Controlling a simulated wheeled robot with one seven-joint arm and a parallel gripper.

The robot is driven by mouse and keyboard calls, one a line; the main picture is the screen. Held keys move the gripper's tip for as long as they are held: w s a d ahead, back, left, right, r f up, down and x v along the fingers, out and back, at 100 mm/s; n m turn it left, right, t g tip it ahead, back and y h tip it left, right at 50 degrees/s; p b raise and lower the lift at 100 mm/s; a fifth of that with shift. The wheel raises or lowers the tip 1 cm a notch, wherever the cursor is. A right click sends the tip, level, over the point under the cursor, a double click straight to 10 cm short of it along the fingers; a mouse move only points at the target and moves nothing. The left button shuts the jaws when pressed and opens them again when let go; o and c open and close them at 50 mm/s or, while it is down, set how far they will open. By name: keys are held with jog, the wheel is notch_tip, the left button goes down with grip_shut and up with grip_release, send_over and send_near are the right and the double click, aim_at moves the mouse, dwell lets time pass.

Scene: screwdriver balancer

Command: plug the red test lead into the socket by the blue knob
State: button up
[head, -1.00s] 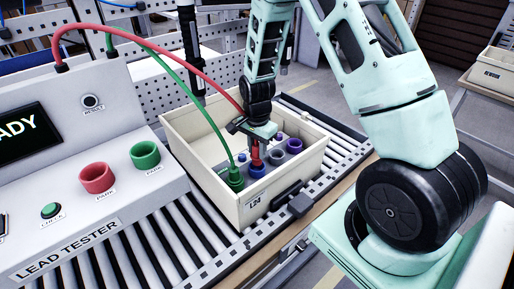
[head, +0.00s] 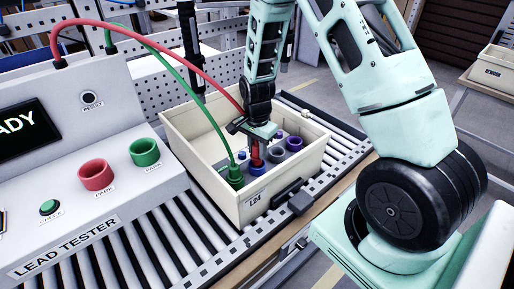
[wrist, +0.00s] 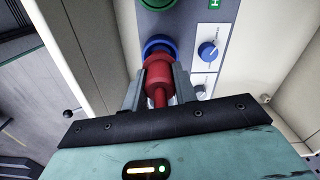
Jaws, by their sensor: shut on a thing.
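My gripper (head: 257,144) is shut on the red plug of the red test lead (head: 170,57), inside the cream crate (head: 283,196). The red plug (wrist: 158,78) stands upright at the blue-ringed socket (wrist: 160,46), which also shows in the head view (head: 257,171). Its front end overlaps the ring in the wrist view; how deep it sits, I cannot tell. A blue knob (wrist: 208,50) is on the panel right of this socket. The green lead's plug (head: 236,176) stands at the neighbouring socket. My fingers hide part of the red plug.
A grey socket (head: 277,156) and a purple socket (head: 294,144) are further along the panel. The crate walls stand close around my gripper. The lead tester (head: 75,150) with red (head: 96,174) and green (head: 145,152) park holders is at the left. The green lead arcs beside the red one.

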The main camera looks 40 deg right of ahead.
aim_at(257, 155)
jog(key=shift+f+b, duration=1)
jog(key=shift+f, duration=0.5)
jog(key=o, duration=1.1)
notch_tip(257, 155, up, 17)
jog(key=b, duration=0.1)
jog(key=shift+r+b, duration=0.2)
jog(key=shift+b, duration=0.15)
